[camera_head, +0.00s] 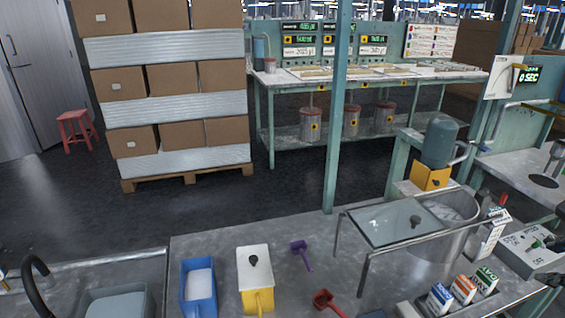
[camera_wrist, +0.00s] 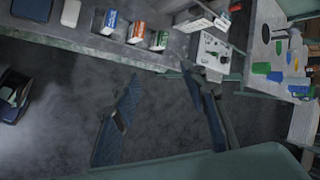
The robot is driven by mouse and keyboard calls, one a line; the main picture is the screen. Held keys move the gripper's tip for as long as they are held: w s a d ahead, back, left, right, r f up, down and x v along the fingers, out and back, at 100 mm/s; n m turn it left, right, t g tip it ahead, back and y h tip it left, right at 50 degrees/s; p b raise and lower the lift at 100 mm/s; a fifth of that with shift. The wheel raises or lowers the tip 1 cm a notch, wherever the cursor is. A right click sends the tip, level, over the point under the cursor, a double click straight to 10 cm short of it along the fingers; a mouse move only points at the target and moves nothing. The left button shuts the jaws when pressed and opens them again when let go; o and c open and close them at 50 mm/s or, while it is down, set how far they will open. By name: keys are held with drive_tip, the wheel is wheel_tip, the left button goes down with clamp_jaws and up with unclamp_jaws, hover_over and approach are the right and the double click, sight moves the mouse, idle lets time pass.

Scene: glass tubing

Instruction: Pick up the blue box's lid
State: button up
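The blue box (camera_head: 199,310) stands on the workbench at the lower middle of the head view, with a handle at its front. A pale white surface shows inside its rim; I cannot tell if this is contents or a lid. Beside it on the right is a yellow box (camera_head: 257,302) with a white lid and dark knob. A dark blue piece at the bottom edge (camera_head: 372,314) is mostly cut off. In the wrist view, my gripper (camera_wrist: 158,76) is open with nothing between its fingers, over dark floor, away from the bench. The head view does not clearly show my gripper.
A purple scoop (camera_head: 300,249) and a red scoop (camera_head: 326,301) lie right of the boxes. A glass plate on a metal stand (camera_head: 395,222) and a large metal pot (camera_head: 437,246) stand farther right. Small cartons (camera_head: 462,289) line the right front. A green post (camera_head: 337,120) rises behind the bench.

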drive_tip(key=w+a+f+n+g+y, duration=0.1)
drive_tip(key=w+a+f+n, duration=0.4)
drive_tip(key=a+n, duration=0.35)
drive_tip(key=w+a+f+n+g+y, duration=0.1)
drive_tip(key=w+a+f+n+g, duration=0.1)
drive_tip(key=w+a+f+n, duration=0.5)
drive_tip(key=w+a+f+n+g+y, duration=0.1)
drive_tip(key=w+a+f+n+y, duration=0.15)
drive_tip(key=a+n, duration=0.8)
drive_tip(key=s+a+f+n+g+y, duration=0.1)
drive_tip(key=s+a+f+n, duration=0.2)
drive_tip(key=a+n, duration=0.5)
drive_tip(key=s+a+f+n+g+y+b, duration=0.1)
drive_tip(key=a+f+n, duration=0.5)
drive_tip(key=a, duration=0.7)
drive_tip(key=s+a+f+n+g+y+b, duration=0.1)
drive_tip(key=s+a+f+n+g, duration=0.2)
drive_tip(key=a+n, duration=0.7)
drive_tip(key=shift+s+a+f, duration=0.1)
drive_tip(key=shift+s+f, duration=0.3)
drive_tip(key=shift+f, duration=0.2)
drive_tip(key=shift+s+a+f, duration=0.1)
drive_tip(key=shift+s+f, duration=0.3)
drive_tip(key=shift+f, duration=0.15)
drive_tip(key=b+x, duration=0.1)
drive_tip(key=x, duration=0.4)
drive_tip(key=shift+s+d+f, duration=0.1)
drive_tip(key=shift+s+f, duration=0.05)
